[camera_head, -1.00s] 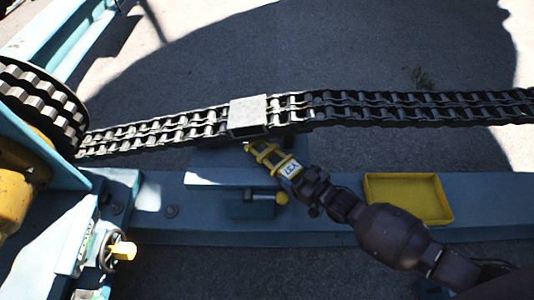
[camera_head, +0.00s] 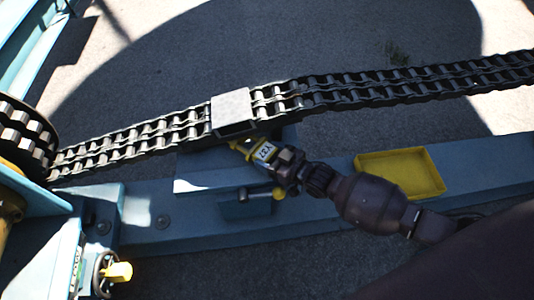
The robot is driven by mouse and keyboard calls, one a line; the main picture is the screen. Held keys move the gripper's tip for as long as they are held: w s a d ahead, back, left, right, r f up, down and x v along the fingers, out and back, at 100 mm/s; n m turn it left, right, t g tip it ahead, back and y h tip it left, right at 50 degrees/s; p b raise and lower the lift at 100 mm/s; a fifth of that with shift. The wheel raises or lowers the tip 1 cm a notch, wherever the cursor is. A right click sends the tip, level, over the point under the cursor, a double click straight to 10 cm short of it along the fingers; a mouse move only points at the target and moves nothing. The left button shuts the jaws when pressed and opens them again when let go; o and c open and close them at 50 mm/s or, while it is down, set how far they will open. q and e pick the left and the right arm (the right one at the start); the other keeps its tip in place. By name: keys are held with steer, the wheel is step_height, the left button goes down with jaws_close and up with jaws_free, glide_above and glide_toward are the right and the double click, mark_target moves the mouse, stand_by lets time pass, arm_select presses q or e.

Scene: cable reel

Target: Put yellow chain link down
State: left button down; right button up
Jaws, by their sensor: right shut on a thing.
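The yellow chain link (camera_head: 258,151) carries a white label with dark characters. My right gripper (camera_head: 284,166) is dark and shut on the link's lower right end. The link's upper left end lies at the lower edge of the pale metal block (camera_head: 232,108) on the chain, partly hidden there. I cannot tell whether it touches the block or chain. The black double-row chain (camera_head: 370,88) runs across the view from the toothed wheel at the left, through the block, to the right edge. My left gripper is not in view.
An empty yellow tray (camera_head: 437,180) sits on the blue beam (camera_head: 320,222) to the right of my right gripper. A small clamp with a yellow knob (camera_head: 279,193) stands just below the gripper. A handwheel (camera_head: 104,272) is at the lower left.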

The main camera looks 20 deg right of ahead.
steer(key=shift+f, duration=0.3)
steer(key=shift+f+b, duration=0.25)
steer(key=shift+b, duration=0.05)
